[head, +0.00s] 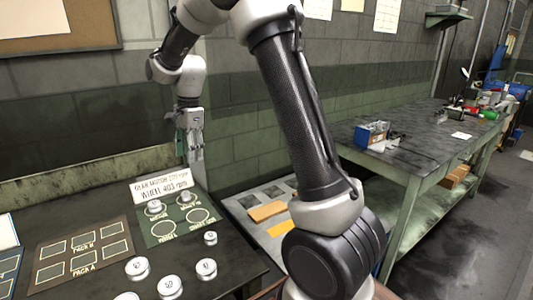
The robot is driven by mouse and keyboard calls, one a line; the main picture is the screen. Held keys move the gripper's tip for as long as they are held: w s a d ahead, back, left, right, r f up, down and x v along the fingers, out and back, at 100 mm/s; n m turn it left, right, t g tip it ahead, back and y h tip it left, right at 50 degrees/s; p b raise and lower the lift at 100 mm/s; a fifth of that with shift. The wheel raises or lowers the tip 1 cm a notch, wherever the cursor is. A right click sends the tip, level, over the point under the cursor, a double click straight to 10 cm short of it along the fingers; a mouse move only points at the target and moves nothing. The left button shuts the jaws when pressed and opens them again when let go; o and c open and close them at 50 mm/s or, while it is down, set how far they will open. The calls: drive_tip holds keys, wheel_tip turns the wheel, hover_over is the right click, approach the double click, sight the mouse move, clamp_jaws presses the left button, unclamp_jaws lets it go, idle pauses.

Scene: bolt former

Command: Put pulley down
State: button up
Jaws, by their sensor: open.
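My gripper (190,160) hangs down above the back of the left bench, over the green mat, open with nothing visible in it. A small metal pulley (187,197) sits at the green mat's back right circle, below my gripper and apart from it. Another pulley (154,206) sits at the mat's back left circle. The green mat (168,240) has two more outlined circles in front, both bare. Loose silver pulleys with numbers, such as one marked 50 (171,287) and a smaller one (210,238), lie on the dark bench in front.
A white sign (161,186) reading gear motor and wheel rpm stands behind the green mat. A lower grey surface with orange pieces (267,211) is right. Another bench (420,150) holds a blue box (371,134).

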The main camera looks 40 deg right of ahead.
drive_tip(key=s+d+r+n+t, duration=0.1)
drive_tip(key=s+d+r+n, duration=0.25)
drive_tip(key=s, duration=0.45)
drive_tip(key=s+d+r+n+t, duration=0.1)
drive_tip(key=s+d+r+n, duration=0.25)
drive_tip(key=s, duration=0.45)
drive_tip(key=s+d+r+n+t, duration=0.1)
drive_tip(key=s+d+r+n, duration=0.25)
drive_tip(key=s, duration=0.35)
drive_tip(key=s+d+f+n+t+h, duration=0.1)
drive_tip(key=s+n, duration=0.4)
drive_tip(key=s, duration=0.4)
drive_tip(key=shift+s+d+f, duration=0.25)
drive_tip(key=shift+d+f, duration=0.1)
